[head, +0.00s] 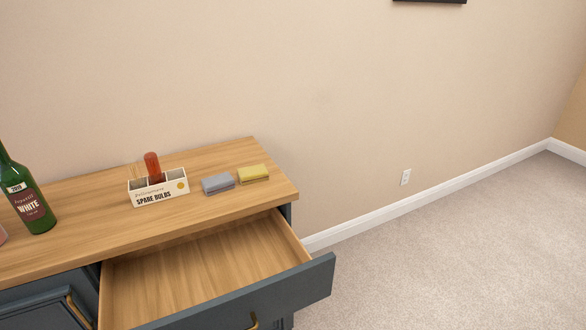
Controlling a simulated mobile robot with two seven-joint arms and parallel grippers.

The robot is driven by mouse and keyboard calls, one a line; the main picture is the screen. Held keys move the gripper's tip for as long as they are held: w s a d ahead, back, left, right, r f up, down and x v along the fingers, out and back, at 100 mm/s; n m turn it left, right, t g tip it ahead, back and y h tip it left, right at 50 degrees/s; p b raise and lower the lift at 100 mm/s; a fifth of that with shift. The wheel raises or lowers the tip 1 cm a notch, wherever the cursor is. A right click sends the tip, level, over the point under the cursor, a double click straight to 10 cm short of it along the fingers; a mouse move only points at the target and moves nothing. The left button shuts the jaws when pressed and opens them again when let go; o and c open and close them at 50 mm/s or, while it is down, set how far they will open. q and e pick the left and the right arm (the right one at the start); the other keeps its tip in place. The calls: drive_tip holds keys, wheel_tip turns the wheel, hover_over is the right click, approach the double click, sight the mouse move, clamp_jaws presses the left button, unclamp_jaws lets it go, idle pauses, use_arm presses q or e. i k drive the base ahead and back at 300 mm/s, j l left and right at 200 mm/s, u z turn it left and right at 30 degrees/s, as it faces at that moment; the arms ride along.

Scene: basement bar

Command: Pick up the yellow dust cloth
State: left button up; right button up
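The yellow dust cloth (253,173) lies folded flat on the wooden top of the cabinet (232,155), near its right end. A grey folded cloth (218,183) lies just to the left of it, very close. Neither of my grippers is in the head view, so I cannot see whether they are open or shut.
An empty-looking drawer (205,275) stands open below the top. A green bottle (25,195) stands at far left. Carpet at right is clear.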

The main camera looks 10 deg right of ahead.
sight(251, 174)
drive_tip(key=i+l+z, duration=0.1)
drive_tip(key=z, duration=0.3)
drive_tip(key=i+l+z, duration=0.15)
drive_tip(key=l+z, duration=0.2)
drive_tip(key=i+l+z, duration=0.1)
drive_tip(key=z, duration=0.3)
drive_tip(key=i+l+z, duration=0.2)
drive_tip(key=z, duration=0.2)
drive_tip(key=i+l+z, duration=0.1)
drive_tip(key=i+z, duration=0.25)
drive_tip(key=i+l+z, duration=0.1)
drive_tip(key=z, duration=0.3)
drive_tip(key=i+u, duration=0.4)
drive_tip(key=i+l+u, duration=0.1)
drive_tip(key=u, duration=0.25)
drive_tip(key=i+l+u, duration=0.2)
drive_tip(key=i+u, duration=0.3)
drive_tip(key=u, duration=0.85)
drive_tip(key=i+l+u, duration=0.1)
drive_tip(key=u, duration=0.4)
drive_tip(key=i+u, duration=0.1)
drive_tip(key=u, duration=0.35)
drive_tip(key=l+u, duration=0.15)
drive_tip(key=u, duration=0.35)
drive_tip(key=l+u, duration=0.1)
drive_tip(key=u, duration=0.35)
